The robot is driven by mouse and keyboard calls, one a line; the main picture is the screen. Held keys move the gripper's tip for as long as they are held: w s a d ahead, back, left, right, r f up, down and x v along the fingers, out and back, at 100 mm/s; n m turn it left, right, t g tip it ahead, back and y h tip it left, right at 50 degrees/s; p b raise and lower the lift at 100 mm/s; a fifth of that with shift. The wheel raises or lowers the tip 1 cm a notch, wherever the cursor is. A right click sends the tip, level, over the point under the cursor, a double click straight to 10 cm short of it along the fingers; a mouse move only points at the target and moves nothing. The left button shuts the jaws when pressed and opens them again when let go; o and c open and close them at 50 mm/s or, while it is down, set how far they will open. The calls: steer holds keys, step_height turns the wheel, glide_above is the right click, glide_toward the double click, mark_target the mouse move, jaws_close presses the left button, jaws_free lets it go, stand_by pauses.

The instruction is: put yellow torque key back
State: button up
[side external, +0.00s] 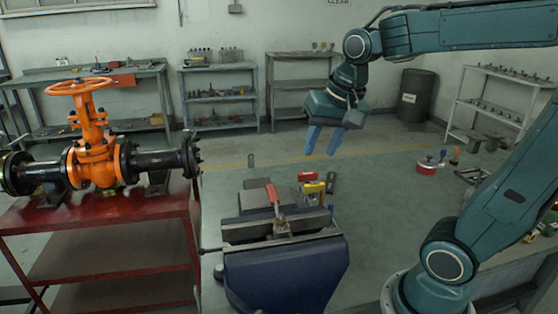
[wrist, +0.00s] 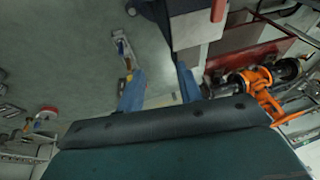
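A small yellow item (side external: 312,188), which may be the yellow torque key, is just behind the vise in the side view, beside a red item (side external: 307,176) and a dark one (side external: 331,182). Its exact shape is too small to tell. My gripper (side external: 323,146) is open and empty, high above the floor-coloured bench area behind the vise, fingers pointing down. In the wrist view my gripper (wrist: 160,72) has its two blue fingers spread, with nothing between them. A small item with a yellowish end (wrist: 123,46) lies left of the fingers there; I cannot tell which it is.
The blue vise (side external: 285,268) stands in front, with a red-handled tool (side external: 271,192) at its jaws. An orange gate valve (side external: 95,150) sits on a red table (side external: 100,225) at left. A red round item (side external: 427,167) lies at right. The surface between is largely clear.

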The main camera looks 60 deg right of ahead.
steer(key=s+a+f+n+t, duration=0.1)
steer(key=s+a+n, duration=0.4)
steer(key=s+n, duration=0.3)
steer(key=shift+s+a+f+n+t+y, duration=0.3)
steer(key=shift+s+a+f+t+y, duration=0.1)
steer(key=shift+s, duration=0.25)
